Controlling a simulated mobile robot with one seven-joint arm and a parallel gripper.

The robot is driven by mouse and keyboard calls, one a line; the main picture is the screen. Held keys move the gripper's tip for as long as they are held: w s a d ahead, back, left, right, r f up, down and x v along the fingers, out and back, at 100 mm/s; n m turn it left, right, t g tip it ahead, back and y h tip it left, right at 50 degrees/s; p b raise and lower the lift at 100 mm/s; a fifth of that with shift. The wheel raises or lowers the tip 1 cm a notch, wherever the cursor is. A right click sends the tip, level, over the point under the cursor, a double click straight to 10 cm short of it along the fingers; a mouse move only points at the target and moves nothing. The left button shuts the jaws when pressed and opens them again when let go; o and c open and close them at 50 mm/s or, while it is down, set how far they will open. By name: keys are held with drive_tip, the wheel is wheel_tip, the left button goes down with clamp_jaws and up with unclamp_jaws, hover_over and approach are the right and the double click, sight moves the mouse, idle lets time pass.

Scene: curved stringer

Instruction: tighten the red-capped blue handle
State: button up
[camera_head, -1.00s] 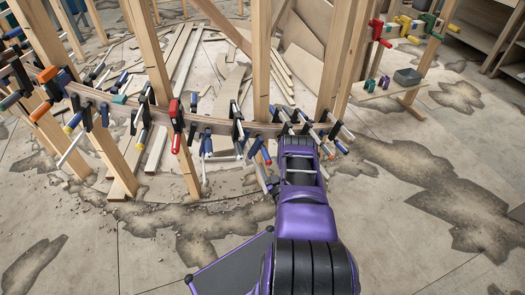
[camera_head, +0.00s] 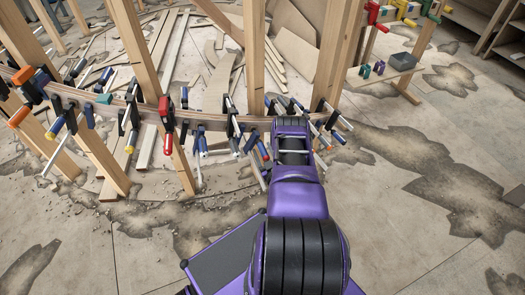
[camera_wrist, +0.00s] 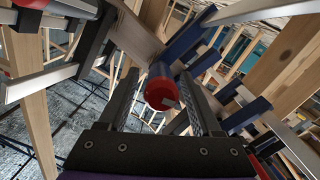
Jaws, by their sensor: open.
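A blue handle with a red cap (camera_wrist: 160,92) is in the middle of the wrist view, its red end facing the camera. My gripper (camera_wrist: 160,76) is open, with one dark finger on each side of the cap. Gaps show between the cap and both fingers, so they do not appear to touch it. In the head view a blue handle with a red end (camera_head: 262,150) hangs just left of my purple wrist, below the curved stringer (camera_head: 210,121). My fingers are hidden by the arm there.
Several clamps line the stringer, including a red one (camera_head: 167,122) to the left. Wooden uprights (camera_head: 254,60) stand close around it. Other clamp bars and blue handles crowd the gripper in the wrist view.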

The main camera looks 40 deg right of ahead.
clamp_jaws()
idle(0.4)
drive_tip(key=m+y, duration=0.1)
drive_tip(key=m, duration=0.2)
drive_tip(key=shift+d, duration=0.15)
drive_tip(key=m+y, duration=0.1)
drive_tip(key=m, duration=0.3)
drive_tip(key=m+t, duration=0.1)
drive_tip(key=m, duration=0.2)
drive_tip(key=shift+d+m+y, duration=0.1)
drive_tip(key=shift+m+y, duration=0.2)
drive_tip(key=shift+m, duration=0.1)
drive_tip(key=m+y, duration=0.1)
drive_tip(key=m, duration=0.3)
drive_tip(key=shift+t, duration=0.4)
drive_tip(key=shift+m, duration=0.3)
